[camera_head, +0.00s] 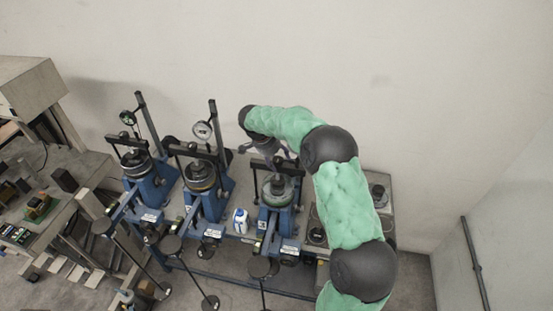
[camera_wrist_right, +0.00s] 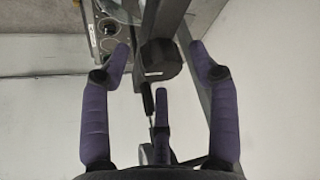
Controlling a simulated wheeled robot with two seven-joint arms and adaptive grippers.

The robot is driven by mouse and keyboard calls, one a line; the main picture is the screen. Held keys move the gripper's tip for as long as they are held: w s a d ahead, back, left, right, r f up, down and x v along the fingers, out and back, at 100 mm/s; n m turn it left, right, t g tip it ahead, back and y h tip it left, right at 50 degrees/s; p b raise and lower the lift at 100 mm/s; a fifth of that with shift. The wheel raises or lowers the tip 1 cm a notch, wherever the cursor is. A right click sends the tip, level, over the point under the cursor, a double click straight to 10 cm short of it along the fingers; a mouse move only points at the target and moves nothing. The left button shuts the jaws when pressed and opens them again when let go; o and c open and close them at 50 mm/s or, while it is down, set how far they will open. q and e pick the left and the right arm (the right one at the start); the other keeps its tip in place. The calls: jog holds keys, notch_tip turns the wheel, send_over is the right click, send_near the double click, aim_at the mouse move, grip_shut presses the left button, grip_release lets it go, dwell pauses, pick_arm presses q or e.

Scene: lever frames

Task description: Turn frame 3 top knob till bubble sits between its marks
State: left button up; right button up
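Three blue lever frames stand in a row on the bench. The rightmost one, which I take to be frame 3 (camera_head: 282,222), has a round grey pan on it and dark posts. My right gripper (camera_head: 264,152) is at the top of this frame, behind the pan. In the right wrist view my right gripper (camera_wrist_right: 158,62) has its purple fingers spread wide. A dark faceted knob-like part (camera_wrist_right: 160,60) on a bar shows between the fingers, with no clear contact. The bubble and its marks cannot be made out. My left gripper is not in view.
The middle frame (camera_head: 205,180) and left frame (camera_head: 140,170) carry round dials on tall posts. A small white and blue container (camera_head: 241,220) stands between the middle and right frames. Long levers with round dark ends reach toward the front. A wall stands close behind.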

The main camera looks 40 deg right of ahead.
jog(key=v, duration=1.2)
dwell(0.6)
